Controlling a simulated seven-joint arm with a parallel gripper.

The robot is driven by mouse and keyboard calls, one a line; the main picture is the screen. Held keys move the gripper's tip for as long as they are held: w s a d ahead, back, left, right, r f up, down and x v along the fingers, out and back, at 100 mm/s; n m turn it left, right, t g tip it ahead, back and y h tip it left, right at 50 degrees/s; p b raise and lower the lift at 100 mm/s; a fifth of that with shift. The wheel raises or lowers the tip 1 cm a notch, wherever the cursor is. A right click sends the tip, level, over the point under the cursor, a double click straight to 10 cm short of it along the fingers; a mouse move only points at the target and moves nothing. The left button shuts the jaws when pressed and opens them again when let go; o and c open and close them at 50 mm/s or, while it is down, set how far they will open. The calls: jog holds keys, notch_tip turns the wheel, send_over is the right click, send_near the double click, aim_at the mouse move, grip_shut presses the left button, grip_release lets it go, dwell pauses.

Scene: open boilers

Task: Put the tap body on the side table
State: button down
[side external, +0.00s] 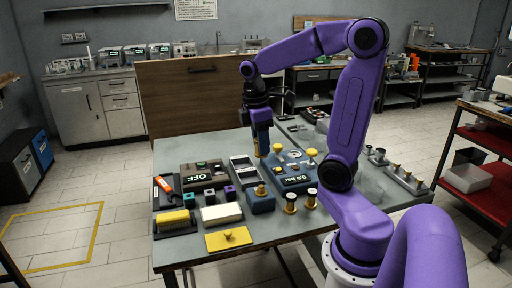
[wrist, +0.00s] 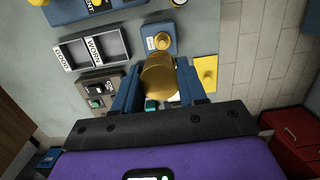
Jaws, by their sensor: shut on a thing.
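My gripper (wrist: 158,88) is shut on a brass, rounded cylindrical piece, which I take to be the tap body (wrist: 158,73). The piece sits between the two blue fingers in the wrist view. In the side external view my gripper (side external: 262,148) points down and is above the back part of the grey worktable (side external: 185,251). The held piece is hard to make out there. A red-shelved side table (side external: 490,142) stands apart at the right; I cannot tell whether it is the one named.
The worktable is crowded: an OFF box (side external: 203,176), a two-part tray labelled GOOD and WORN (wrist: 93,49), a blue block with a brass knob (side external: 261,199), a pressure box (side external: 294,178), a yellow plate (side external: 228,239). A brown panel (side external: 195,98) stands behind.

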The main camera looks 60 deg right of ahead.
jog(key=w+d+f, duration=0.1)
jog(key=w+d, duration=0.4)
jog(key=d, duration=0.4)
jog(key=w+d+f, duration=0.1)
jog(key=w+d, duration=0.4)
jog(key=d, duration=0.3)
jog(key=s+d+f, duration=0.1)
jog(key=d+f, duration=0.2)
jog(key=d, duration=0.5)
jog(key=d+f, duration=0.3)
jog(key=d, duration=0.5)
jog(key=f, duration=0.5)
jog(key=shift+s+f, duration=0.25)
jog(key=shift+f, duration=2.15)
jog(key=shift+f, duration=0.1)
jog(key=c, duration=0.6)
grip_release()
jog(key=shift+f, duration=0.1)
